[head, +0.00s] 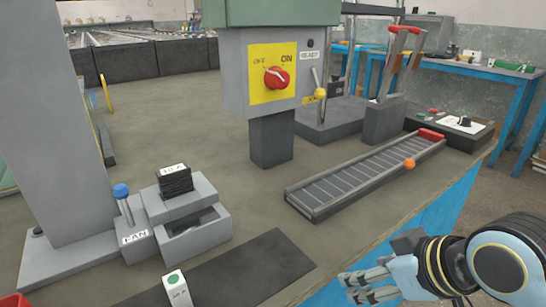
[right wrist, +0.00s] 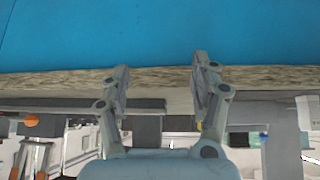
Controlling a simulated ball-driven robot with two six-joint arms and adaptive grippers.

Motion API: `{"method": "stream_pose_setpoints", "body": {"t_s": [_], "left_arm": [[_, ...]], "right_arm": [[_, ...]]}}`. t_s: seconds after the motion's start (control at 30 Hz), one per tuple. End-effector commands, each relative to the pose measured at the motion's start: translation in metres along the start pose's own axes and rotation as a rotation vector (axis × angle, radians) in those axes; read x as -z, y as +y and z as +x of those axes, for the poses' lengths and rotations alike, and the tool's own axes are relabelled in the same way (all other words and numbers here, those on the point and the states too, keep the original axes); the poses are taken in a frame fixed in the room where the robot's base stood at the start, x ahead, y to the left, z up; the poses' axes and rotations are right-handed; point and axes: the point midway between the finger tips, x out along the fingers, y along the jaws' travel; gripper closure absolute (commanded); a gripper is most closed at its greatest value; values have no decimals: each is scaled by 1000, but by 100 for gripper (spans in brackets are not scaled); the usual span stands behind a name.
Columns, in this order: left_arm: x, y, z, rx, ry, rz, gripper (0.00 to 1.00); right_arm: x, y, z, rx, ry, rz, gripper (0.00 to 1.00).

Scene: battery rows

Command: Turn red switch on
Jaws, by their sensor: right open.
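The red rotary switch (head: 276,77) sits on a yellow plate (head: 258,94) on the front of a grey box. OFF is printed at its upper left and ON at its upper right. Its grip looks slanted toward the OFF side. My right gripper (head: 358,286) is low at the right of the head view, near the table's blue side and far from the switch. In the right wrist view the gripper (right wrist: 160,85) has its two fingers apart with nothing between them. My left gripper is not in view.
A lever with a yellow ball (head: 320,93) is right of the switch box. A roller track with an orange ball (head: 409,163) lies at the right. A blue-knobbed FAN lever (head: 121,192) and a black stack (head: 175,181) are at the left. Table space before the switch is clear.

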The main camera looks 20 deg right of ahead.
Motion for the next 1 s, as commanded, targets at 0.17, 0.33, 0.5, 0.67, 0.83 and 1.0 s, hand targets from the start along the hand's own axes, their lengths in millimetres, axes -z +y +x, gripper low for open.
{"method": "stream_pose_setpoints", "body": {"t_s": [0.17,0.33,0.5,0.67,0.83,1.0], "left_arm": [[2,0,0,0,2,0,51],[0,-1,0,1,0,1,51],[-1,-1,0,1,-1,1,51],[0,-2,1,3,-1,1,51],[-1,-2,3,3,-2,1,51],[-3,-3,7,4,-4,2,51]], "right_arm": [[65,0,-10,32,180,-70,37],[158,12,-14,49,473,-140,37],[244,33,-40,23,758,-179,37],[287,48,-59,-9,908,-184,37],[305,48,-50,-12,926,-179,37],[332,45,-29,-11,924,-179,37]]}}
